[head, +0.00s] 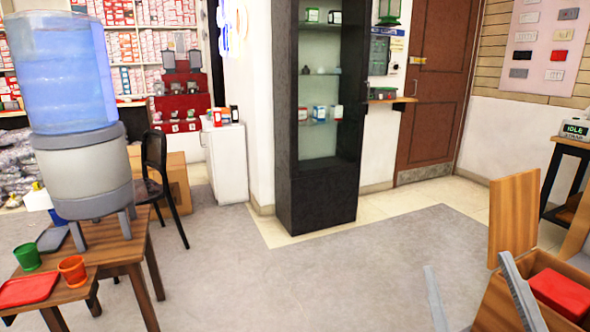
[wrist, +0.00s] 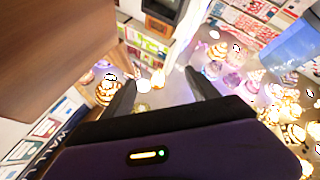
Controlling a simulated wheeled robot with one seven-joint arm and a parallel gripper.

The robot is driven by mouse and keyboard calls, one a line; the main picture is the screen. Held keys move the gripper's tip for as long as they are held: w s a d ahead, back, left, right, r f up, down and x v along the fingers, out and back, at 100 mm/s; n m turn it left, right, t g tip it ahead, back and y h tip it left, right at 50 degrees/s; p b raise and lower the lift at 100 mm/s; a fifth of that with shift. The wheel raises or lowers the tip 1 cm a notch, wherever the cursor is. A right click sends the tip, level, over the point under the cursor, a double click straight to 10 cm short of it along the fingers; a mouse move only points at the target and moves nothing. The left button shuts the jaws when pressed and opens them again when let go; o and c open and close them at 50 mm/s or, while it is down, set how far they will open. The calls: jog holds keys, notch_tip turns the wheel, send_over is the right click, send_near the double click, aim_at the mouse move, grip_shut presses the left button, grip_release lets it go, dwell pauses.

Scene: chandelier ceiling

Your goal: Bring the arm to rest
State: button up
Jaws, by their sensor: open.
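My gripper (wrist: 160,77) shows in the wrist view with its two dark fingers spread apart and nothing between them. The dark purple wrist body fills the bottom of that view. Beyond the fingers are glowing, hanging lights and shelves, seen at a steep tilt. A brown wooden surface (wrist: 50,40) fills the upper left of the wrist view, close to the left finger; I cannot tell whether they touch. In the head view I cannot make out the gripper for certain.
A wooden table (head: 115,250) with a water dispenser (head: 80,165), a green cup (head: 27,257), an orange cup (head: 73,270) and a red tray (head: 28,289) stands left. A wooden box (head: 500,305) with a red item (head: 560,293) is at right. Middle floor is clear before a dark cabinet (head: 320,207).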

jog(key=s+a+f+m+g, duration=0.1)
jog(key=s+f+m+g, duration=0.7)
jog(key=s+f, duration=1.95)
notch_tip(320, 180, up, 26)
jog(key=n+g+p, duration=0.2)
jog(key=p, duration=2.3)
jog(key=shift+s+f+n, duration=0.2)
jog(key=shift+f+n, duration=0.05)
jog(key=shift+n, duration=0.05)
